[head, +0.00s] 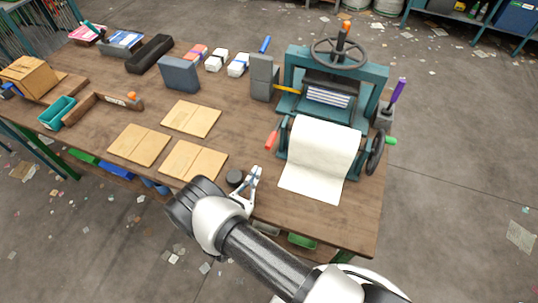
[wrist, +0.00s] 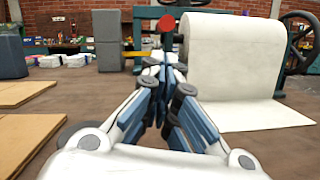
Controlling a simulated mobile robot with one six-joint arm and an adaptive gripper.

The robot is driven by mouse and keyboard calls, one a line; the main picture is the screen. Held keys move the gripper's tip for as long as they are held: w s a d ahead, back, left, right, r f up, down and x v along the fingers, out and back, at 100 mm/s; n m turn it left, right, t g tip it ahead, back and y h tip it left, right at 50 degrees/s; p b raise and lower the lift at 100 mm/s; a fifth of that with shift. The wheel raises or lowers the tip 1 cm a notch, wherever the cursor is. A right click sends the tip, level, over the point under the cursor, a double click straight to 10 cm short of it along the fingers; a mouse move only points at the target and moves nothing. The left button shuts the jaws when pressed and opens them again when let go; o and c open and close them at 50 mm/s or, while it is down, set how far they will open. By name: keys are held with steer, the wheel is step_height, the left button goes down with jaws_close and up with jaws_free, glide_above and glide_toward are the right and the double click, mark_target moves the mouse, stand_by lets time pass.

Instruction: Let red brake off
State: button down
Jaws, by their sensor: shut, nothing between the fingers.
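The red brake handle (head: 271,141) sticks out at the left front of the teal press (head: 288,103), beside the white paper roll (head: 325,145). In the wrist view its round red end (wrist: 166,23) shows straight ahead, just above my fingertips. My gripper (head: 256,172) is shut and empty, low over the table's front part and short of the red handle. In the wrist view my gripper (wrist: 165,62) has its fingers together and pointing at the press. They hide part of the lever below the red end. I see a gap between fingertips and handle in the head view.
The wooden table (head: 110,105) holds flat tan boards (head: 190,118) to the left and grey blocks (head: 263,78) behind. A dark round piece (head: 235,178) is close beside my gripper. A handwheel with a green grip (head: 390,141) is at the press's right.

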mark_target(274, 134)
steer(key=shift+s+d+f+n+t+y, duration=0.1)
steer(key=shift+s+f+n+t+y, duration=0.25)
steer(key=shift+s, duration=0.25)
steer(key=shift+w+f, duration=0.1)
steer(key=shift+w, duration=0.05)
steer(key=x, duration=1)
